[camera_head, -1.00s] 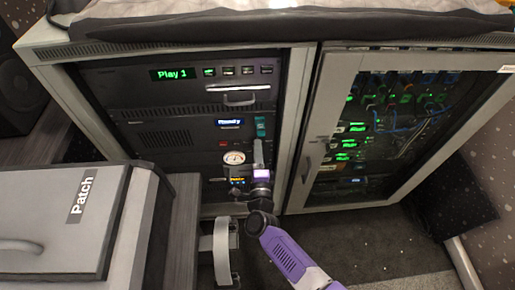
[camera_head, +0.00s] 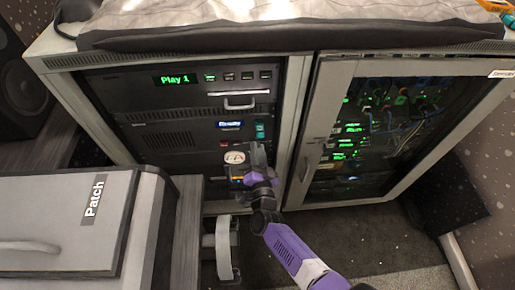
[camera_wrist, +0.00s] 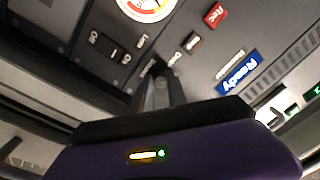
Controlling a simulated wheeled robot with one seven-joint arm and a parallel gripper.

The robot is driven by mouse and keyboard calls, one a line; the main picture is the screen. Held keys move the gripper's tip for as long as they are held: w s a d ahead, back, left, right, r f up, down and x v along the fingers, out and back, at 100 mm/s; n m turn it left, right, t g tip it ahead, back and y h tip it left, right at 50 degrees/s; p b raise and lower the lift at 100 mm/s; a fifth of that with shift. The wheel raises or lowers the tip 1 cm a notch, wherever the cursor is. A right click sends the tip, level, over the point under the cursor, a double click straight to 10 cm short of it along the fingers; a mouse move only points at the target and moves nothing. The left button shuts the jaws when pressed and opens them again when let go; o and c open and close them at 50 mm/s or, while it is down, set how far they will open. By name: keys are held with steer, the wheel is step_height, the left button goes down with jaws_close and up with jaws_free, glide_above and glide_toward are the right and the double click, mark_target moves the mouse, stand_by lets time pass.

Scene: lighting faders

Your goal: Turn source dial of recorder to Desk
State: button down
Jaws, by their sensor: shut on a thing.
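The recorder (camera_head: 165,140) is a dark panel in the left rack bay, with a blue "Ready" display (camera_head: 230,125). The display also shows in the wrist view (camera_wrist: 239,73), beside a red "Rec" button (camera_wrist: 215,14). A round white meter (camera_wrist: 146,5) sits at the top edge of that view. My gripper (camera_wrist: 157,75) is shut on a small dark knob at the panel, which I take as the source dial. The fingers hide most of it, and its pointer cannot be seen. Small white labels surround it, too blurred to read surely. In the head view my gripper (camera_head: 257,155) is right of the meter.
A unit with a green "Play 1" display (camera_head: 173,80) and a handle sits above the recorder. A glass rack door (camera_head: 310,150) stands to the right. A grey "Patch" case (camera_head: 50,220) fills the left front. Carpet floor (camera_head: 385,250) is clear at lower right.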

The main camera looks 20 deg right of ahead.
steer(key=n+p, duration=0.3)
steer(key=n, duration=0.7)
steer(key=shift+s+n+y+p, duration=0.1)
steer(key=shift+n+y+p, duration=0.2)
steer(key=shift+n+p, duration=0.1)
stand_by(0.3)
steer(key=c, duration=1.3)
jaws_free()
steer(key=shift+d, duration=0.1)
steer(key=p+v, duration=0.2)
steer(key=v, duration=0.5)
steer(key=shift+s+p, duration=0.3)
steer(key=shift+s, duration=0.05)
steer(key=shift+r, duration=0.1)
